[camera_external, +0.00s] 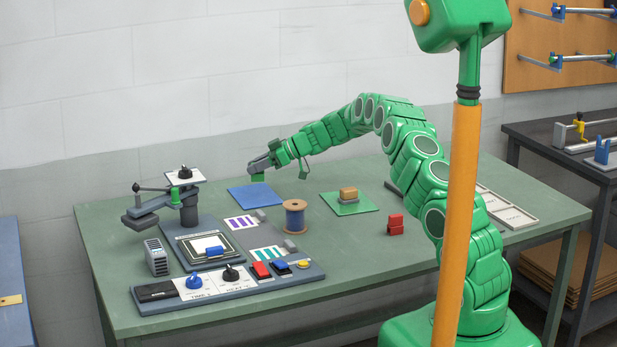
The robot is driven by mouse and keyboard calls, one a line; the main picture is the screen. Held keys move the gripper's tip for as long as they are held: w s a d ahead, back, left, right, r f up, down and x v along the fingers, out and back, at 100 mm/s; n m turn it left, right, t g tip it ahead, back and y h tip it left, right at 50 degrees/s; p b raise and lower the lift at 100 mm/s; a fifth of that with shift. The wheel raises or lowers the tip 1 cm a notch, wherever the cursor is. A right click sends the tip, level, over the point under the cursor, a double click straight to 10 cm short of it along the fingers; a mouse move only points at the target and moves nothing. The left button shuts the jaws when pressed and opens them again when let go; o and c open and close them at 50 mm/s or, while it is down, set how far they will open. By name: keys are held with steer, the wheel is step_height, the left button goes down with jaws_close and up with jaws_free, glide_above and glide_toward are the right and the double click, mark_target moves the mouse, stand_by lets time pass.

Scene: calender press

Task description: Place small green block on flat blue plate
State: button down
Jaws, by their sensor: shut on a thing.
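The flat blue plate (262,198) lies on the green table towards its back edge. My gripper (258,172) is over the back part of the plate, pointing down, and is shut on the small green block (258,178). The block is at or just above the plate's back part; I cannot tell whether it touches the plate.
A blue spool (294,218) stands close to the plate's front right. A green plate (352,208) with a tan block (348,194) lies to the right. A press (190,235) and control panel (230,287) fill the left front.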

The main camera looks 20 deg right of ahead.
mark_target(254, 180)
steer(key=shift+w+a+f, duration=0.15)
steer(key=shift+w+f, duration=0.65)
steer(key=shift+f, duration=1.9)
steer(key=shift+f, duration=0.1)
steer(key=c, duration=0.9)
jaws_free()
steer(key=shift+r, duration=0.3)
steer(key=v, duration=1.1)
steer(key=shift+s+d, duration=0.15)
steer(key=shift+d, duration=0.25)
